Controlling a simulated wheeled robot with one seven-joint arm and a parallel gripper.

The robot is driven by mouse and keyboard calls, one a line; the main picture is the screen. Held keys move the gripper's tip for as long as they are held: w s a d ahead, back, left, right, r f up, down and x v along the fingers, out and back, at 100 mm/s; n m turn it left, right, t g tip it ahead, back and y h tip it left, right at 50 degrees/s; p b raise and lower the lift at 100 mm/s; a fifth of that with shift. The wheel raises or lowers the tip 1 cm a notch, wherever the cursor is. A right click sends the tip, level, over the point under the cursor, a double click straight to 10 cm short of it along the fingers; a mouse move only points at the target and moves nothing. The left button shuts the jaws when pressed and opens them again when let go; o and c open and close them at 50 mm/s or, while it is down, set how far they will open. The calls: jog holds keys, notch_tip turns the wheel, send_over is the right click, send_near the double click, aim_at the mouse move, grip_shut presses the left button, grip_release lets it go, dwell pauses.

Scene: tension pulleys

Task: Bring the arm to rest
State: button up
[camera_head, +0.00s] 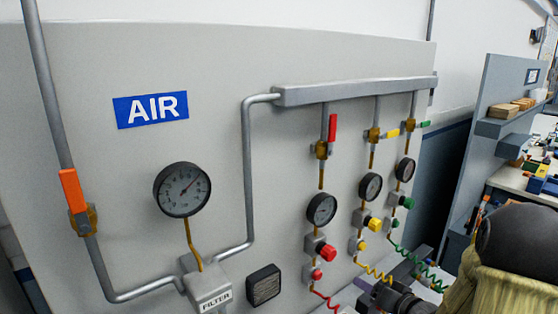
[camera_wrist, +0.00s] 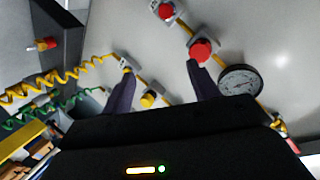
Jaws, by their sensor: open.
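My gripper (camera_wrist: 160,80) is open in the wrist view, with two dark fingers spread apart and nothing held between them. The right finger's tip is close to a large red knob (camera_wrist: 202,50) in the picture; whether it touches cannot be told. The left finger's tip is near a small yellow knob (camera_wrist: 127,69). A larger yellow knob (camera_wrist: 149,99) shows between the fingers, further back. In the head view my arm reaches in from the lower right, and my gripper (camera_head: 395,299) is partly cut off at the bottom edge, near the coiled hoses.
The grey AIR panel (camera_head: 220,70) carries pipes, an orange-handled valve (camera_head: 73,190), a large gauge (camera_head: 182,189), a filter block (camera_head: 209,287) and three regulator columns. Yellow (camera_head: 375,273) and green (camera_head: 418,264) coiled hoses hang near my gripper. Shelves (camera_head: 505,120) stand at the right.

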jog(key=s+a+n+g+h, duration=0.1)
jog(key=s+a+g, duration=0.2)
jog(key=s, duration=0.3)
jog(key=s+a+f+n+g+h, duration=0.1)
jog(key=s+a+g+h, duration=0.1)
jog(key=s, duration=0.4)
jog(key=s+a+n+g+h, duration=0.1)
jog(key=s+a+g+h, duration=0.1)
jog(key=s+a+g, duration=0.2)
jog(key=shift+s+a+f+g, duration=0.15)
jog(key=shift+s+g, duration=0.45)
jog(key=shift+s, duration=0.6)
